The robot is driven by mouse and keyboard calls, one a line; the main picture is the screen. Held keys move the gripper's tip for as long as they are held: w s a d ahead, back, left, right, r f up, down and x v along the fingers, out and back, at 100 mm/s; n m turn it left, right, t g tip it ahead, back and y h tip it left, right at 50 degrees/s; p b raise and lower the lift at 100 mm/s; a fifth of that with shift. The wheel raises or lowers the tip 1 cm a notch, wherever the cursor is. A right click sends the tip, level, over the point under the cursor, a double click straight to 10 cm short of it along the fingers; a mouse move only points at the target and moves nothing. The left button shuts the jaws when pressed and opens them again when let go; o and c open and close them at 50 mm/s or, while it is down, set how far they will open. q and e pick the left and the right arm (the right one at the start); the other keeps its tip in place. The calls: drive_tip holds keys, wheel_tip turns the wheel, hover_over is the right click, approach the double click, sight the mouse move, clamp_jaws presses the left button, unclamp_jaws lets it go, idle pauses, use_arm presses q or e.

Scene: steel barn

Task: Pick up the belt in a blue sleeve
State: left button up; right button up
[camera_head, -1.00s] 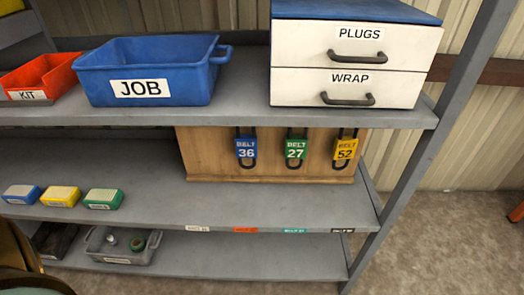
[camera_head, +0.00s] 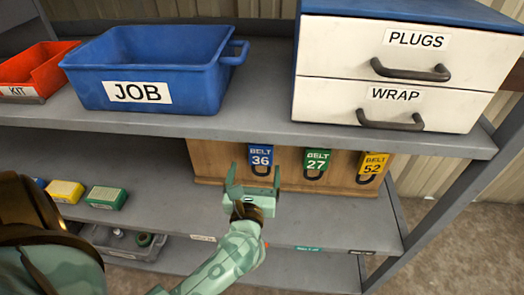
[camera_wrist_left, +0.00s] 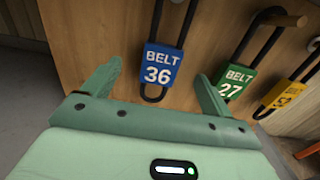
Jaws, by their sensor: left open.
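The belt in a blue sleeve (camera_head: 260,157), marked BELT 36, hangs as a dark loop against a wooden board under the upper shelf. My left gripper (camera_head: 252,175) is open and empty in front of it, with its fingers pointing at the board. In the left wrist view the blue sleeve (camera_wrist_left: 162,65) shows between and beyond the two fingertips (camera_wrist_left: 157,80), apart from them. The belt's lower loop shows just above the gripper's palm. My right gripper is not in view.
A green-sleeved belt 27 (camera_head: 317,160) and a yellow-sleeved belt 52 (camera_head: 374,163) hang to the right on the same wooden board (camera_head: 213,165). The upper shelf holds a blue JOB bin (camera_head: 200,85) and a white drawer unit (camera_head: 335,75). A grey tray (camera_head: 165,248) sits low.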

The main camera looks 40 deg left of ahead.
sight(261, 150)
use_arm(q)
drive_tip(key=x, duration=0.4)
drive_tip(key=b+x, duration=0.1)
drive_tip(key=x, duration=0.3)
drive_tip(key=shift+w+d+f+b, duration=0.1)
drive_tip(key=shift+w+d+b, duration=0.15)
drive_tip(key=shift+w+b, duration=0.1)
drive_tip(key=shift+w+a, duration=0.25)
drive_tip(key=shift+w, duration=0.1)
drive_tip(key=shift+c, duration=0.3)
drive_tip(key=c, duration=1.1)
drive_tip(key=shift+o, duration=0.2)
